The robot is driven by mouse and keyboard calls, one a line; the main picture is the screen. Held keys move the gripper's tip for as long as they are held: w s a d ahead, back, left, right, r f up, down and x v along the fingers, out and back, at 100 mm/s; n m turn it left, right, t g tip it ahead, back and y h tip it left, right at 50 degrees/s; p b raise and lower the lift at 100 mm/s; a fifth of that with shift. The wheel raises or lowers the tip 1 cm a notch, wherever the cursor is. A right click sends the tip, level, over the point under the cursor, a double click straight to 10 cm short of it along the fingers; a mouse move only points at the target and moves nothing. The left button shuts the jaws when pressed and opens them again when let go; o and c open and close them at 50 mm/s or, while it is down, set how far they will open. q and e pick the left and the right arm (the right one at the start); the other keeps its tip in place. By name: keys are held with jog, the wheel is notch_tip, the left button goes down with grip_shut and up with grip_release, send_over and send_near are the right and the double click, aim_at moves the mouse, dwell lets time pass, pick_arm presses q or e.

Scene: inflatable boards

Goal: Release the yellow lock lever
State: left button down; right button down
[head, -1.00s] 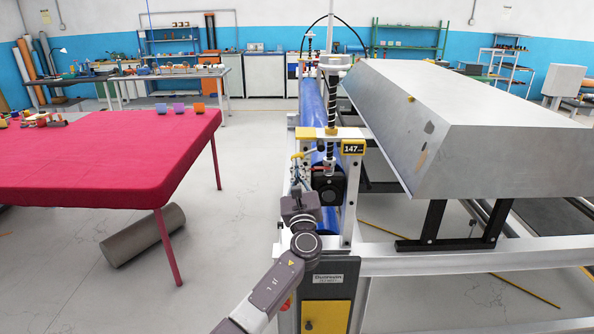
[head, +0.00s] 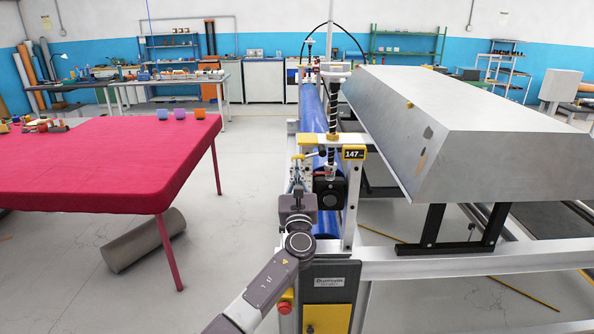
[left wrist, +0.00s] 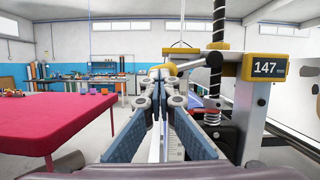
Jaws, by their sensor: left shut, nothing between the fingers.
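The yellow lock lever (head: 302,157) is on the near-left upper part of the blue roller machine, below a yellow-capped crossbar. In the left wrist view, its yellow part (left wrist: 163,69) sits just beyond my fingertips, with a rod running right to a dark ball knob (left wrist: 213,59). My left gripper (head: 297,181) is at the left side of the machine's end post, just below the lever. In the left wrist view the left gripper (left wrist: 160,78) has its fingers converging at the tips, shut with nothing held. Whether the tips touch the lever I cannot tell. My right gripper is not in view.
A display (head: 354,154) reading 147 is on the post beside a black threaded spindle (head: 331,120). A large grey block (head: 470,125) stands to the right. A red-covered table (head: 100,165) is at left, with a grey roll (head: 143,240) under it. The floor between is clear.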

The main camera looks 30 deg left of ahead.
pick_arm(q)
jog(key=shift+s+a+r+p, duration=0.1)
jog(key=shift+a+r+p, duration=0.15)
jog(key=shift+r, duration=0.2)
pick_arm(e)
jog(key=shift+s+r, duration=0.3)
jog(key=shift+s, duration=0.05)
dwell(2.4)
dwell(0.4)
